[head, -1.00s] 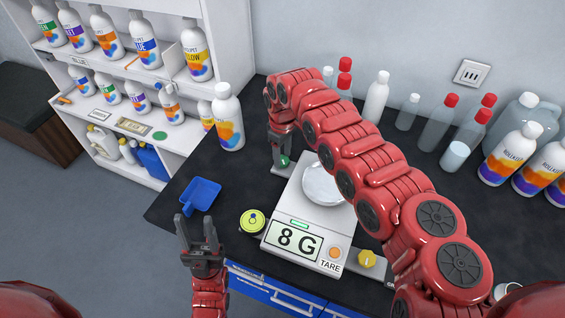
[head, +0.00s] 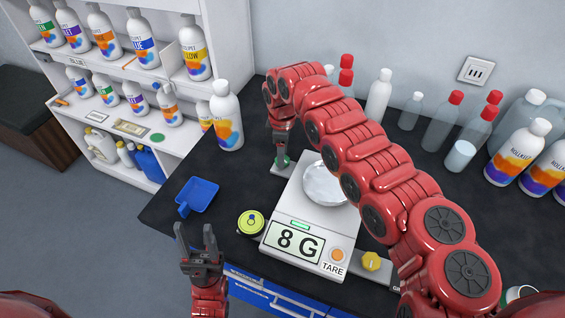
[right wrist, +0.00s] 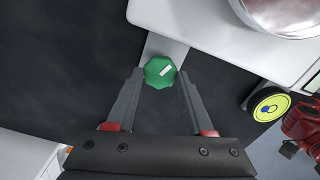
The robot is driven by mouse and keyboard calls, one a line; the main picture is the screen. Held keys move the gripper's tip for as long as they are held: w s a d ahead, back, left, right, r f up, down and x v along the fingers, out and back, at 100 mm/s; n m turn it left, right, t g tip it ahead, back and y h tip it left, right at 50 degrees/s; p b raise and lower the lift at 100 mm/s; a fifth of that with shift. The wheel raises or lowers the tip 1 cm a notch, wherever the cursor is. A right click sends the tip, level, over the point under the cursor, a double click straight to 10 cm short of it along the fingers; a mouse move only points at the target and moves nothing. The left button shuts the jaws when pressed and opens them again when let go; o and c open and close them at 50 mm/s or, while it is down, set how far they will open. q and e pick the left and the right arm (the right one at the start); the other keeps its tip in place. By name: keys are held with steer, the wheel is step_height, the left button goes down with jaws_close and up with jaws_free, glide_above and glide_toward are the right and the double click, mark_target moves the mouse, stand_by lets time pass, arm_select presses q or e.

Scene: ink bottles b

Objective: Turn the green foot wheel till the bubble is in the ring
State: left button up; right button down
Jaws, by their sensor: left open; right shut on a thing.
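The green foot wheel (right wrist: 159,72) with a white mark on its top sits at the end of a grey bar, between the fingertips of my right gripper (right wrist: 160,76). In the head view the wheel (head: 282,162) is partly hidden by that gripper, which points down and is shut on it. The round yellow-green bubble level (head: 250,222) lies left of the scale's display; it also shows in the right wrist view (right wrist: 269,105). It has a dark ring, but the bubble's place is too small to tell. My left gripper (head: 195,232) is open and empty near the table's front edge.
The white scale (head: 283,222) reads 8 G and bears a metal dish (head: 324,184). A yellow wheel (head: 371,262) is at its right front. A blue scoop (head: 198,194) lies left. A white bottle (head: 227,118) stands behind; several bottles fill the right back.

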steer(key=shift+n, duration=0.3)
steer(key=shift+f+n+b, duration=0.2)
steer(key=shift+n+b, duration=0.75)
steer(key=shift+n, duration=0.15)
steer(key=shift+n+b, duration=0.4)
steer(key=shift+n, duration=0.5)
steer(key=shift+r+n, duration=0.15)
steer(key=shift+n, duration=0.15)
